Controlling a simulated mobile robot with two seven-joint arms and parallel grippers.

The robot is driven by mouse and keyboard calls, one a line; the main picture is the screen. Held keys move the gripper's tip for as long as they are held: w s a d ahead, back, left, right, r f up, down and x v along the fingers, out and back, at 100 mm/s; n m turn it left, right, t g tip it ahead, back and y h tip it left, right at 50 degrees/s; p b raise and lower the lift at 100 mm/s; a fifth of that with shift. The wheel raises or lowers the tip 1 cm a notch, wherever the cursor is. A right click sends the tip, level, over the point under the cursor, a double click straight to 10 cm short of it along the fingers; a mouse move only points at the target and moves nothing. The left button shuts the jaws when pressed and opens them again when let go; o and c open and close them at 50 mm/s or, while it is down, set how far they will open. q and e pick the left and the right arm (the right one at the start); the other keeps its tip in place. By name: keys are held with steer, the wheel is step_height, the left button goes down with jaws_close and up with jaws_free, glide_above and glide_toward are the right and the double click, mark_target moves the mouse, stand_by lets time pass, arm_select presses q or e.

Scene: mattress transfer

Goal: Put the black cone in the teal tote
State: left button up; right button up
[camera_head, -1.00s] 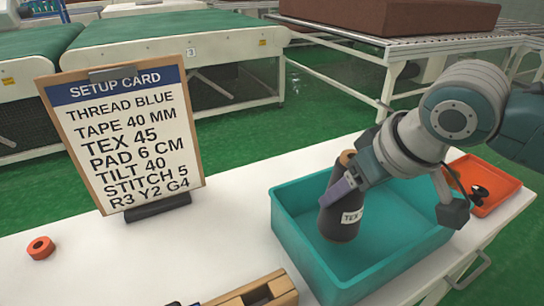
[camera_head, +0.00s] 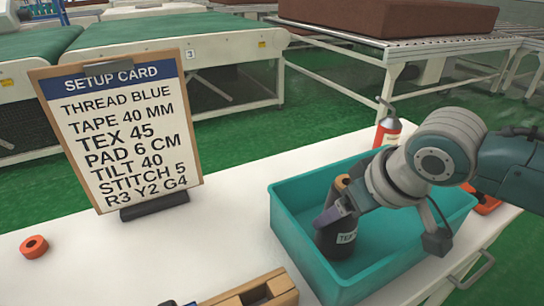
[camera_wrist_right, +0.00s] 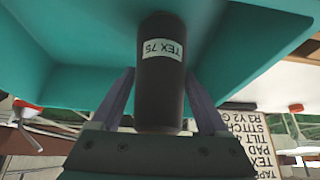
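The black cone (camera_head: 336,236), a dark spool with a tan top and a white label, is inside the teal tote (camera_head: 318,270), near its left side. It looks upright and low, close to the tote floor; I cannot tell whether it touches. My right gripper (camera_head: 333,213) reaches in from the right, with its fingers at the cone's upper part. In the right wrist view the cone (camera_wrist_right: 160,85) reads TEX 75 and sits between the two fingertips, which appear to press on its sides. My left gripper is out of view.
A setup card on a clipboard (camera_head: 120,135) stands left on the white table (camera_head: 110,265). An orange ring (camera_head: 34,247) lies near it, and a wooden block (camera_head: 255,290) is at the front.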

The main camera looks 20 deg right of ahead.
steer(key=shift+o, duration=0.9)
steer(key=shift+r, duration=0.25)
steer(key=p+v, duration=0.4)
steer(key=v, duration=0.8)
steer(key=s+a+g, duration=0.1)
steer(key=s+a, duration=0.2)
steer(key=s, duration=0.4)
steer(key=s+a+f+n+g, duration=0.1)
steer(key=s+a, duration=0.2)
steer(key=s, duration=0.4)
steer(key=shift+s+a+f, duration=0.2)
steer(key=shift+s, duration=0.2)
